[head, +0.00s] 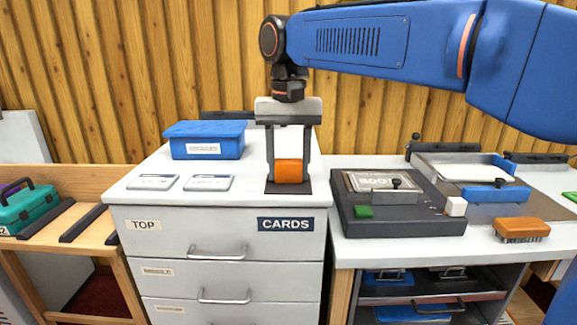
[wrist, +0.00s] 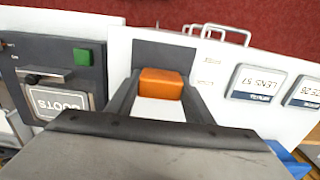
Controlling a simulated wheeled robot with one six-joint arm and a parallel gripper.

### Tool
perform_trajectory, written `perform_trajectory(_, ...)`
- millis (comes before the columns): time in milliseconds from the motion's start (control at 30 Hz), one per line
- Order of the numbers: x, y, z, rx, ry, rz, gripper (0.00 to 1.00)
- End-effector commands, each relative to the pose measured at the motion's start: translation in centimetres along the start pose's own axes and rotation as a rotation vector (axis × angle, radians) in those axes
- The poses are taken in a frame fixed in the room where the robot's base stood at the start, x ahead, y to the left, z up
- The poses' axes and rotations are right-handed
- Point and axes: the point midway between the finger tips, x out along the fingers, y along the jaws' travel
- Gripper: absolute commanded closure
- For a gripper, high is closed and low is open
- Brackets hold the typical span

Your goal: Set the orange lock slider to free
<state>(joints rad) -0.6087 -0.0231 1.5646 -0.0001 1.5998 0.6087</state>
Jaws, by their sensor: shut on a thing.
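The orange lock slider (head: 289,172) is a small orange block at the front right of the drawer cabinet's white top. It stands over a dark plate (head: 290,189), close to the front edge. My gripper (head: 290,178) points straight down with one finger on each side of the block, shut on it. In the wrist view the slider (wrist: 161,83) sits between the two fingers, with the dark plate (wrist: 164,51) beyond it. Small faint marks beside the plate in the wrist view are too small to read, so the slider's setting cannot be told.
A blue lidded box (head: 205,141) and two label cards (head: 208,183) lie left on the cabinet top. To the right is a dark device (head: 400,222) with a green button (head: 363,211). An orange brush (head: 521,229) lies further right. Drawer handles (head: 218,254) stick out in front.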

Motion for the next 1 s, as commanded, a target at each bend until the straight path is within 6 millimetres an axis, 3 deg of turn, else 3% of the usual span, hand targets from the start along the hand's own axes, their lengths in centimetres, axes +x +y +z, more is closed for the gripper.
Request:
perform_trajectory(400,0.0,0.0,4.4,-0.001,0.000,0.000,0.94)
perform_trajectory(667,0.0,0.0,4.6,0.000,-0.004,0.000,0.94)
perform_trajectory(700,0.0,0.0,4.6,0.000,-0.005,0.001,0.49)
perform_trajectory(767,0.0,0.0,4.6,-0.001,-0.004,0.000,0.34)
perform_trajectory(1000,0.0,0.0,4.5,0.000,-0.002,0.000,0.34)
